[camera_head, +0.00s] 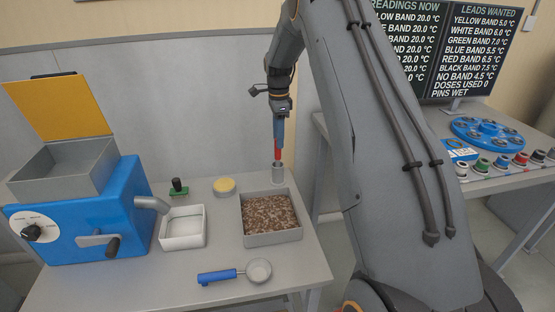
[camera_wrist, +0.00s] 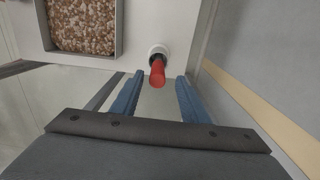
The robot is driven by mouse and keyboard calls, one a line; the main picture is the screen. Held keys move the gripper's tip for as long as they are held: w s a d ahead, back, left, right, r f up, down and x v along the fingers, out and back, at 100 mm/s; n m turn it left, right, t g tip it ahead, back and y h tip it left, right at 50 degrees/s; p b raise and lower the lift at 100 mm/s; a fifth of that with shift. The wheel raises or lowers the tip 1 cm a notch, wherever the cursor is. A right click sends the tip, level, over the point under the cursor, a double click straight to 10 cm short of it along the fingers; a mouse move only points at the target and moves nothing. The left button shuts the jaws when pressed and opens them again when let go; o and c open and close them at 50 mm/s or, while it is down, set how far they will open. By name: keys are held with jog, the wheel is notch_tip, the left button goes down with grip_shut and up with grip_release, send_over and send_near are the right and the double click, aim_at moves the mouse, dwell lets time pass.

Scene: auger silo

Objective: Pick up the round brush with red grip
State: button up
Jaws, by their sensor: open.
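The round brush's red grip (camera_head: 277,149) points up from a grey cylindrical holder (camera_head: 278,174) at the back right of the table. In the wrist view the red grip (camera_wrist: 157,72) rises from the round holder (camera_wrist: 158,51), and the brush's lower part is hidden inside it. My gripper (camera_head: 278,141) is above the holder, pointing down at the top of the grip. In the wrist view its two blue fingers (camera_wrist: 157,92) are apart, with the grip in line with the gap between them. I cannot tell how far the fingertips overlap the grip.
A grey tray of brown grain (camera_head: 270,215) stands just in front of the holder. A blue machine (camera_head: 85,215) fills the left. A wall panel rises behind the table.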

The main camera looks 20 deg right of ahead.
aim_at(278, 159)
jog(key=shift+s+a+f+p, duration=0.1)
jog(key=shift+f+p, duration=0.6)
jog(key=shift+f, duration=0.85)
jog(key=shift+s+a+f+p, duration=0.1)
jog(key=shift+f+p, duration=0.6)
jog(key=shift+f, duration=0.8)
jog(key=shift+c, duration=0.3)
grip_shut()
